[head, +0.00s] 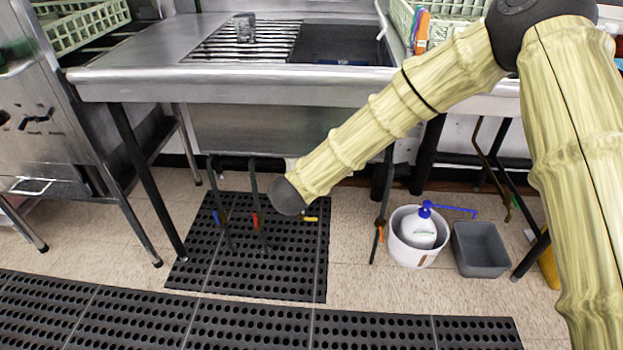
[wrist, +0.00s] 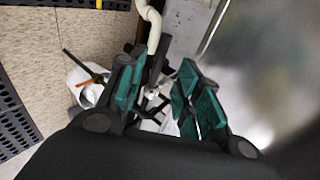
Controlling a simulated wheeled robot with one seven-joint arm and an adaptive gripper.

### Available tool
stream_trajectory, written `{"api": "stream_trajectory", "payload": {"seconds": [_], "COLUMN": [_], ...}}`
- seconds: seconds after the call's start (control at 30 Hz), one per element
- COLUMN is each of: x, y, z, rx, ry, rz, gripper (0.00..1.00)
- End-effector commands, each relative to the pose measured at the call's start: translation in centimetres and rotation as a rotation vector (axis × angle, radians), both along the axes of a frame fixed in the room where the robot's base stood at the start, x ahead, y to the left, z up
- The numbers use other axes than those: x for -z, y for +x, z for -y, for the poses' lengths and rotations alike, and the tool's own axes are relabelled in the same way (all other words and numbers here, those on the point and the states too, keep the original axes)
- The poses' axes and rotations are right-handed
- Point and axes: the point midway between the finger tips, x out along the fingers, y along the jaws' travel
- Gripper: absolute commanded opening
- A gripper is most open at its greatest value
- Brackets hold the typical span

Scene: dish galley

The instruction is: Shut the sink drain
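The steel sink (head: 250,130) hangs under the counter in the head view. Valve handles show beneath it: blue (head: 216,216), red (head: 256,222), yellow (head: 310,219) and orange (head: 380,232). I cannot tell which one, if any, works the drain. My arm reaches down in front of the sink. My gripper is hidden behind the arm's end in the head view. In the wrist view my gripper (wrist: 160,88) is open, its teal-padded fingers apart. A white pipe (wrist: 153,28) rises beyond the fingers. Small pale and dark parts show between the fingers, too unclear to name; no grip on them is visible.
A white bucket (head: 404,247) holding a white bottle (head: 423,225) with a blue top stands right of the valves, beside a grey bin (head: 480,250). A black perforated mat (head: 290,275) covers the floor below. Counter legs (head: 145,180) stand at left. The front floor is clear.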

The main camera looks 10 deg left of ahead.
Motion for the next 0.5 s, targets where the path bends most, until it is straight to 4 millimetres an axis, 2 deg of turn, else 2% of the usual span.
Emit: {"api": "stream_trajectory", "payload": {"seconds": [0.2,0.5], "x": [-1.8,-2.7], "y": [-2.7,-4.1], "z": [0.0,0.0], "rx": [0.000,0.001], "ry": [0.001,0.001], "rz": [-0.001,0.000], "gripper": [0.34,0.34]}}
